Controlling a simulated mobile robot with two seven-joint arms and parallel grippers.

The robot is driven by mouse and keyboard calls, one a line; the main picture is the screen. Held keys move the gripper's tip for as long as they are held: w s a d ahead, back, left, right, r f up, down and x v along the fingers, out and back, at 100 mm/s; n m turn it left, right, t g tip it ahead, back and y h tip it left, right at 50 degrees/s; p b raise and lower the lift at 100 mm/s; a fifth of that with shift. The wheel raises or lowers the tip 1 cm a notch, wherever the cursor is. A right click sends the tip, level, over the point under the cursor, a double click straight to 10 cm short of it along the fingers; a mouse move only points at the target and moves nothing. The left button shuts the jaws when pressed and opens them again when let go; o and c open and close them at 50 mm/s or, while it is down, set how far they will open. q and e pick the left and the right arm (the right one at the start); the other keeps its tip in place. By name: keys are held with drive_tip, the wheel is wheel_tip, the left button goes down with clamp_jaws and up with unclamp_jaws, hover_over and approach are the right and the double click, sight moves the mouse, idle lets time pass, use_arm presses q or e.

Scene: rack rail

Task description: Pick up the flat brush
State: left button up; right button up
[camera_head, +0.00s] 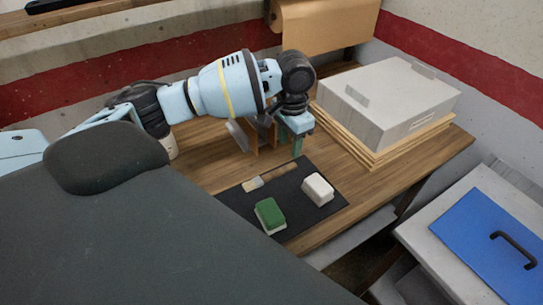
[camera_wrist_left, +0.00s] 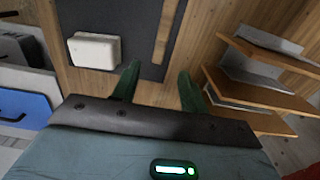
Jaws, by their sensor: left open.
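The flat brush (camera_head: 272,177) lies on a dark mat (camera_head: 298,208) on the wooden table, its pale bristle end to the left and its wooden handle to the right. In the left wrist view, part of the wooden handle (camera_wrist_left: 163,32) shows at the top, on the mat; the bristle end is out of that view. My left gripper (camera_head: 297,149) is open and empty, with green fingers pointing down beyond the handle end. In the left wrist view the fingertips (camera_wrist_left: 159,71) are apart, with the handle ahead of the gap. My right gripper is not in view.
A white block (camera_head: 318,189) and a green-topped sponge (camera_head: 270,216) lie on the mat near the brush. A small wooden rack (camera_head: 262,136) stands close beside the left gripper. A grey bin (camera_head: 388,104) sits on stacked boards at the back right.

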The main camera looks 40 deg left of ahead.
sight(287, 167)
use_arm(q)
drive_tip(key=shift+s, duration=0.15)
drive_tip(key=shift+s+d+f, duration=0.1)
drive_tip(key=shift+f, duration=0.25)
drive_tip(key=shift+a+f, duration=0.2)
drive_tip(key=shift+f, duration=3.35)
clamp_jaws()
drive_tip(key=shift+r, duration=0.2)
